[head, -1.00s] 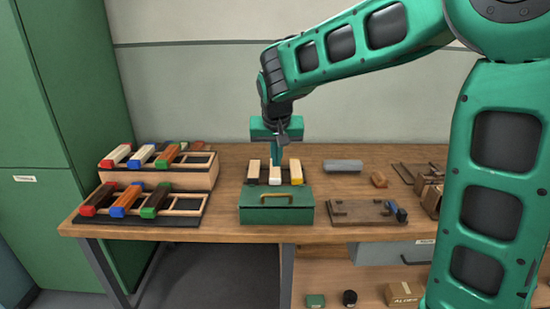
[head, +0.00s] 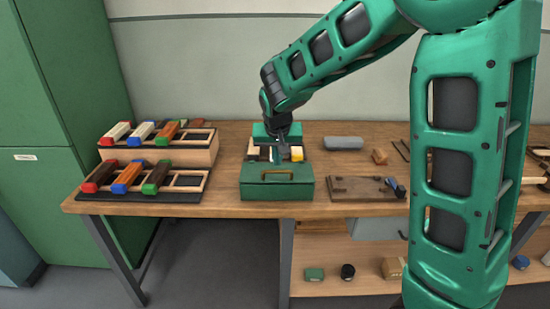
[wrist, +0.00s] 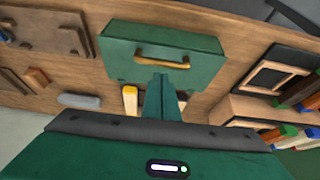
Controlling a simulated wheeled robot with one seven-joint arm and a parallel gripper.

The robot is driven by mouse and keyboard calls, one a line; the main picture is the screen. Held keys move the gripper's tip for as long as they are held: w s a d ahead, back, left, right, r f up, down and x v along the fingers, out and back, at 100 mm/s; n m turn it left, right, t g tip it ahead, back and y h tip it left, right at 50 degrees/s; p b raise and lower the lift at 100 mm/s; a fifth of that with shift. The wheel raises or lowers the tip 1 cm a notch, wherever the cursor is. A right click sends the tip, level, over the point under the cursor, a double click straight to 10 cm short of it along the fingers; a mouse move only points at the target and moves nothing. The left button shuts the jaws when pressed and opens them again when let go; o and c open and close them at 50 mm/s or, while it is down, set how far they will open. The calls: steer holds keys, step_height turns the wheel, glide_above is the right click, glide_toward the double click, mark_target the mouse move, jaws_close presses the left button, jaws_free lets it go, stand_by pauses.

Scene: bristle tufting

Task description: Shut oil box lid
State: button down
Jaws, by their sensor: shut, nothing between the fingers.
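The oil box (head: 277,193) is a green box with a brass handle (head: 290,173) on its lid, near the table's front edge. Its lid (head: 250,172) lies flat on it and looks down, with no gap that I can see. In the wrist view the lid (wrist: 125,48) fills the upper middle. My gripper (head: 282,157) is shut and empty. In the wrist view its fingertips (wrist: 160,78) overlap the lid's rear edge, close to the handle; I cannot tell whether they touch.
A yellow block (head: 297,153) and a cream block sit right behind the box, partly hidden by my gripper. Racks of coloured blocks (head: 135,187) stand at left. A brown board (head: 362,188) and a grey bar (head: 343,143) lie at right.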

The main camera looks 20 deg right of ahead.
steer(key=shift+s+a+f, duration=0.1)
steer(key=shift+s+f, duration=0.3)
steer(key=shift+f, duration=0.15)
steer(key=shift+s+a+f, duration=0.1)
steer(key=shift+s+f, duration=0.25)
steer(key=shift+f, duration=0.2)
